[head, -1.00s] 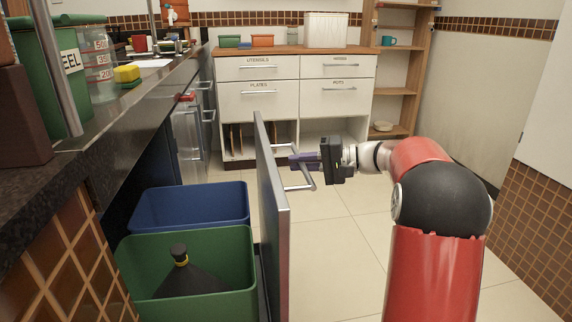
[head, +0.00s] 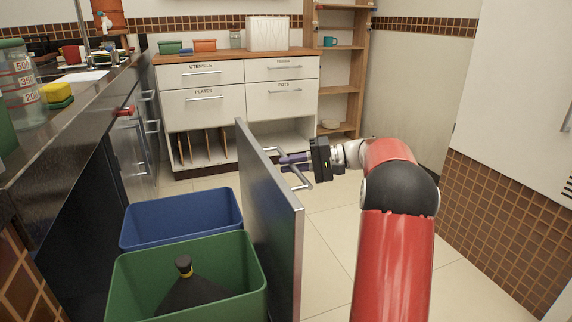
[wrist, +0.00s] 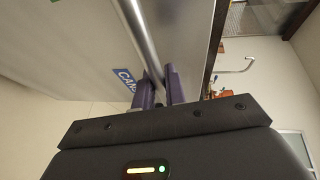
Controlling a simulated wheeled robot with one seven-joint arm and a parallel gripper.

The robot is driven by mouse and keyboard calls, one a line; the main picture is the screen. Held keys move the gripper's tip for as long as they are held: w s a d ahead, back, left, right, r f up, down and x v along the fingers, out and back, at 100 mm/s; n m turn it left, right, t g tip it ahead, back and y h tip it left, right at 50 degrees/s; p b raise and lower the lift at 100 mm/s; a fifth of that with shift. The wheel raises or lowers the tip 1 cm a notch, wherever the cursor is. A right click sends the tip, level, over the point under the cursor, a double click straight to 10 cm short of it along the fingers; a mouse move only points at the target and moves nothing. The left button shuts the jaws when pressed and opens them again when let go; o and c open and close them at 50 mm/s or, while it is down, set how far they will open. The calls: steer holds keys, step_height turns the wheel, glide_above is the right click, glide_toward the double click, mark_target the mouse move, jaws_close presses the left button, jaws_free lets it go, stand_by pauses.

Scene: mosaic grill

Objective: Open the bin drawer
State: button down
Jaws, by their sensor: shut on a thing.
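The bin drawer stands pulled out from under the counter, its tall grey front panel (head: 262,215) seen nearly edge-on in the head view. Behind the panel are a blue bin (head: 180,225) and a green bin (head: 250,262). The drawer's bar handle (head: 303,179) is on the panel's right face. My gripper (head: 292,163) reaches it from the right and is shut on it. In the wrist view, the purple fingertips (wrist: 160,88) are on either side of the metal handle bar (wrist: 139,36). A partly hidden blue label shows on the panel beside them.
A dark counter (head: 75,105) runs along the left. White cabinets (head: 235,95) and a wooden shelf (head: 340,75) stand at the back. A tiled wall (head: 500,220) is on the right. Open floor lies between the drawer and that wall.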

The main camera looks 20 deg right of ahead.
steer(key=c, duration=1.5)
jaws_free()
steer(key=shift+o, duration=0.2)
steer(key=v, duration=0.7)
steer(key=shift+s+d, duration=0.2)
steer(key=shift+d, duration=0.15)
